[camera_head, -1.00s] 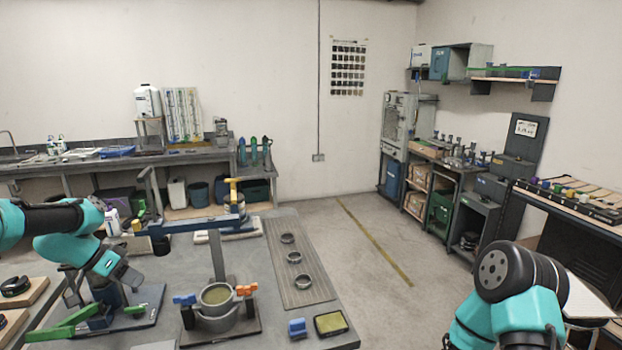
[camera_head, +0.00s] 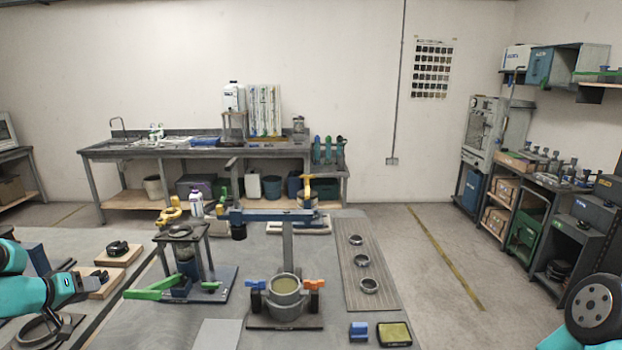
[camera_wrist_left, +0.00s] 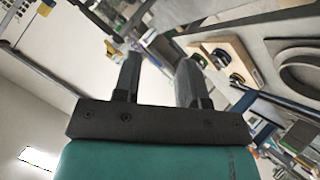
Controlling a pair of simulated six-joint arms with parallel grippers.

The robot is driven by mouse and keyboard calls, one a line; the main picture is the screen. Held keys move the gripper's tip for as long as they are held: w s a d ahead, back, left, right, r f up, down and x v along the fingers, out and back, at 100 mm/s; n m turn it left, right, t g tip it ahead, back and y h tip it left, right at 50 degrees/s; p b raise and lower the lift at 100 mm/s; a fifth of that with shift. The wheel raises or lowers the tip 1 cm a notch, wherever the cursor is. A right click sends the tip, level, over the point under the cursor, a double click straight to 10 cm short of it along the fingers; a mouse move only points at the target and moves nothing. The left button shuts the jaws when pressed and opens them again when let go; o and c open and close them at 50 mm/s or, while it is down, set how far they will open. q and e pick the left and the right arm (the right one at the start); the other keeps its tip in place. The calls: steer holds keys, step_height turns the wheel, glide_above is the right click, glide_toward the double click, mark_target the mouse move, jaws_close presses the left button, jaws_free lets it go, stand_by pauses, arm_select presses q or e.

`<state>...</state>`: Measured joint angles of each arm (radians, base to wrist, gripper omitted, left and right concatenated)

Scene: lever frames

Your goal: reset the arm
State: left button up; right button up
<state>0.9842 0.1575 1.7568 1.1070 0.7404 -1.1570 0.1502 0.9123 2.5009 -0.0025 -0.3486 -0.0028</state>
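My left arm comes in low from the left edge of the head view, and its dark gripper (camera_head: 88,284) hangs in the air near a wooden block with a dark ring (camera_head: 97,285). In the left wrist view the two fingers (camera_wrist_left: 158,78) stand apart with nothing between them, so it is open. Of my right arm only a teal and black joint shows at the lower right of the head view; its gripper is out of view. The task's lever frames are hard to single out; a blue beam on a post (camera_head: 272,214) stands over the grey table.
A green-handled press (camera_head: 178,292) stands right of my left gripper. A pot in a clamp stand (camera_head: 286,299) sits at the middle front. Rings lie on a grooved board (camera_head: 367,270). A blue block (camera_head: 358,331) and a tray (camera_head: 394,334) lie at the front right.

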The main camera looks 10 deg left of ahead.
arm_select(q)
steer(key=s+d+f+n+g+y, duration=0.1)
steer(key=s+f+n+g, duration=0.15)
steer(key=f, duration=0.45)
steer(key=s+d+f+n+g, duration=0.1)
steer(key=s+f+n, duration=0.3)
steer(key=f, duration=0.4)
steer(key=w+d+f+g, duration=0.1)
steer(key=d+f+g, duration=0.1)
steer(key=d+f, duration=0.4)
steer(key=d+f+m+g+h, duration=0.1)
steer(key=d+f+m, duration=0.3)
steer(key=d, duration=0.9)
steer(key=w+d+f+m+g+h, duration=0.1)
steer(key=d+f+m, duration=0.3)
steer(key=d, duration=0.9)
steer(key=w+d+f+m+g+h, duration=0.1)
steer(key=d+f+m, duration=0.4)
steer(key=d, duration=0.8)
step_height(320, 180, down, 3)
steer(key=shift+w+f+g+h, duration=0.1)
steer(key=shift+w+g+h, duration=0.05)
steer(key=shift+g+h, duration=0.75)
